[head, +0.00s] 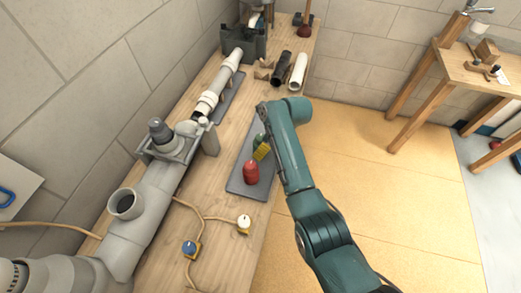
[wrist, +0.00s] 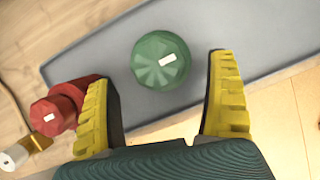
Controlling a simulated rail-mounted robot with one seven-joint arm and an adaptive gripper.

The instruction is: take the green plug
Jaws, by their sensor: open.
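The green plug (wrist: 160,60) is a round, ribbed knob with a white mark, seen from above on a grey mat (wrist: 90,50). In the head view the green plug (head: 258,138) is partly hidden by my gripper (head: 262,152). My gripper (wrist: 161,74) is open, with its yellow fingers left and right of the green plug's position. In the wrist view the plug lies between the finger lines near the tips, with gaps on both sides. I cannot tell the height of the fingers over the mat.
A red plug (head: 251,172) stands close by on the mat, beside my left finger in the wrist view (wrist: 57,106). White (head: 244,221) and blue (head: 189,247) knobs on cords lie nearer. A grey pipe assembly (head: 150,190) runs along the left of the bench.

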